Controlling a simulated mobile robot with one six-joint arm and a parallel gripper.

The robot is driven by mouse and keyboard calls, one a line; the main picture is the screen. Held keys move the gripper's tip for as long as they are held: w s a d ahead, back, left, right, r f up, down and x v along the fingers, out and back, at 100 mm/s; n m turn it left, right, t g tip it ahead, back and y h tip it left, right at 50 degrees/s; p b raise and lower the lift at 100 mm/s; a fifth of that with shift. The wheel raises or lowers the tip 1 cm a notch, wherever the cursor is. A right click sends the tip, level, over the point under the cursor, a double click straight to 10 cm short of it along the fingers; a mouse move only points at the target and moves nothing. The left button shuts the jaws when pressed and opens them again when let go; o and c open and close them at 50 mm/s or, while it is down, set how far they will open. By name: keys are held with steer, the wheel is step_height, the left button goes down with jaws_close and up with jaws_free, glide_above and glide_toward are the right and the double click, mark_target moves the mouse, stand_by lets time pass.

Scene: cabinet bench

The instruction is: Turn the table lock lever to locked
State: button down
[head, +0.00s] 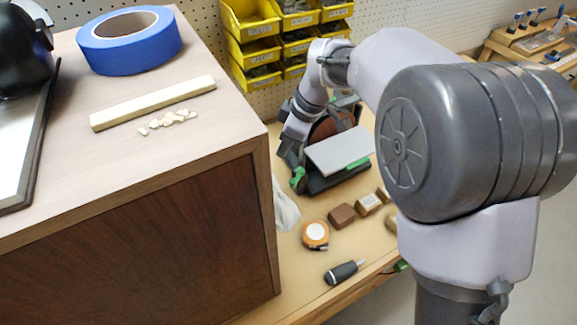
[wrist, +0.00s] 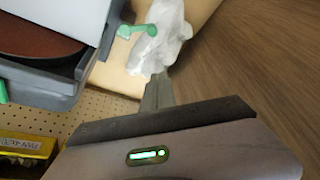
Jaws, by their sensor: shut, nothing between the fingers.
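The disc sander has a dark grey body (head: 325,183), a red-brown disc (head: 335,122) and a flat light grey table (head: 340,150). A green lever (head: 298,178) shows at its left front corner, and in the wrist view a green lever (wrist: 138,30) sticks out beside the table (wrist: 60,18). Another green part (wrist: 3,92) shows at the left edge of the wrist view. My gripper (wrist: 160,80) is shut and empty. In the head view the gripper is largely hidden beside the sander.
A wooden cabinet (head: 150,240) stands close at left. A crumpled pale bag (head: 286,212) lies beside it. A tape measure (head: 315,235), a screwdriver (head: 343,272) and brown blocks (head: 342,215) lie on the bench in front of the sander. Yellow bins (head: 255,50) hang behind.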

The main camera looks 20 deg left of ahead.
mark_target(297, 176)
step_height(297, 176, down, 10)
steer(key=b, duration=0.5)
steer(key=shift+d, duration=0.3)
